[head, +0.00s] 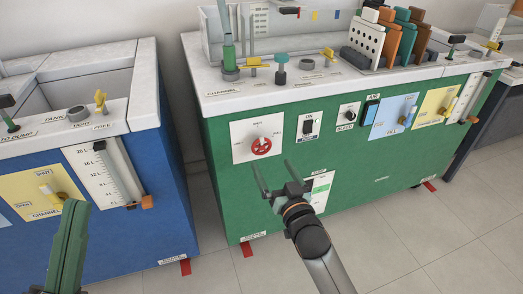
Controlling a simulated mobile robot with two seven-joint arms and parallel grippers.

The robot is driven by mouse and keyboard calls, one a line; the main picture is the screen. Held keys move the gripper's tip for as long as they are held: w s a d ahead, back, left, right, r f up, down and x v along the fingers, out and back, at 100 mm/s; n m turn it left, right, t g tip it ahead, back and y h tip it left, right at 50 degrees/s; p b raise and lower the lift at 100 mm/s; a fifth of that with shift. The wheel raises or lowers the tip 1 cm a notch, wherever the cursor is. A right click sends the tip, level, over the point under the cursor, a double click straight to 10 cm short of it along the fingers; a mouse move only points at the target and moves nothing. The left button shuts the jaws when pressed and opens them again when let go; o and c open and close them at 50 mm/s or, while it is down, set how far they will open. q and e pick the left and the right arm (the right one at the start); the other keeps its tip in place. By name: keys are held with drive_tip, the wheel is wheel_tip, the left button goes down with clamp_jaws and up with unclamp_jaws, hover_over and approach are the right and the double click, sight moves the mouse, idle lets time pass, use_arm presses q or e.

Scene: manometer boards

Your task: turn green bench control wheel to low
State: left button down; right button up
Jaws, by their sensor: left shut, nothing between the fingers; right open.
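The green bench (225,180) stands in the middle and right of the head view. Its control wheel (261,147) is red and round, mounted on a white plate (240,152) at the left of the green front. Small labels surround the wheel, too small to read surely; its exact setting cannot be told. My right gripper (271,165) is open and empty, its two fingers pointing up just below the wheel, seemingly apart from it. My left gripper (74,206) is shut and empty at the lower left, in front of the blue bench.
The blue bench (172,200) stands at the left, with a yellow valve panel (40,192) and a level scale (107,172). Right of the wheel are a switch (309,126), a knob (348,115) and valve panels. A floor gap separates the benches.

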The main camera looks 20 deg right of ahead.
sight(262, 148)
use_arm(q)
wheel_tip(262, 148, down, 4)
drive_tip(key=b, duration=0.3)
drive_tip(key=shift+w+d+r+n, duration=0.1)
drive_tip(key=shift+r+n, duration=0.15)
drive_tip(key=shift+n, duration=0.15)
use_arm(e)
drive_tip(key=w, duration=0.9)
drive_tip(key=shift+w+a+f, duration=0.1)
drive_tip(key=shift+w+a, duration=0.1)
drive_tip(key=c, duration=1.3)
use_arm(q)
drive_tip(key=shift+r, duration=0.1)
drive_tip(key=shift+r, duration=0.1)
